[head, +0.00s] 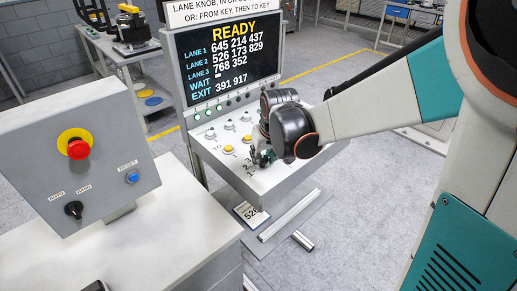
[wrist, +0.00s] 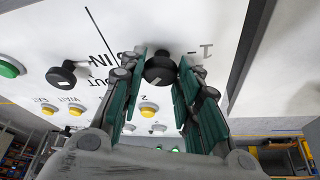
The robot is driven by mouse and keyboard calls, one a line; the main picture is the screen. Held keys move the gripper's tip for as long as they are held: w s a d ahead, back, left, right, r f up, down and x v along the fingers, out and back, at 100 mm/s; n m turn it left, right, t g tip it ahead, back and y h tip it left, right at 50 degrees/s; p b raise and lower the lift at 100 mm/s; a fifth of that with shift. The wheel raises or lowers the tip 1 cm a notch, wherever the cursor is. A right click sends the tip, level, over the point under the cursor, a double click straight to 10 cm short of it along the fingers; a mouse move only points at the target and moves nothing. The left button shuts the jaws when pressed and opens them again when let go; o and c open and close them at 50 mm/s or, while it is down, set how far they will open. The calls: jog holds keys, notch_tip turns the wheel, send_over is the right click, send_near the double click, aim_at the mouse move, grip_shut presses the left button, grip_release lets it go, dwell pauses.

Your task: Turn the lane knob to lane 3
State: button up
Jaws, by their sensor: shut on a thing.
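The lane knob (wrist: 159,71) is a round black knob on the white sloped panel (wrist: 210,20), in the upper middle of the wrist view. My gripper (wrist: 162,62) has a green finger on each side of it and is shut on it. A pale mark shows on the knob's near side; which lane it points to I cannot tell. A "1" is printed right of the knob; other lane numbers there are hidden by the fingers. In the head view my gripper (head: 263,157) is at the panel beside the printed lane numbers, and the knob is hidden.
A second black knob (wrist: 68,74) by IN/OUT sits left. Yellow buttons (wrist: 148,110) and a green button (wrist: 9,67) are nearby. The screen (head: 229,60) reads READY with lane lists. A separate grey box (head: 75,150) has a red emergency button (head: 77,149).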

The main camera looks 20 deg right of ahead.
jog(key=n, duration=0.2)
jog(key=n+y, duration=0.1)
jog(key=n, duration=0.1)
jog(key=n+y, duration=0.1)
jog(key=n, duration=0.1)
jog(key=shift+w+d+g+p, duration=0.15)
jog(key=shift+d+g+p, duration=0.15)
jog(key=shift+g+p, duration=0.1)
jog(key=n+g+y, duration=0.1)
jog(key=n, duration=0.2)
jog(key=n+g, duration=0.1)
jog(key=n, duration=0.2)
jog(key=shift+w+y, duration=0.1)
jog(key=shift+y, duration=0.3)
jog(key=shift+n, duration=0.4)
jog(key=o, duration=1.1)
jog(key=shift+c, duration=0.2)
jog(key=shift+d+r, duration=0.1)
jog(key=v, duration=1.1)
jog(key=shift+d+r, duration=0.25)
jog(key=shift+r, duration=0.1)
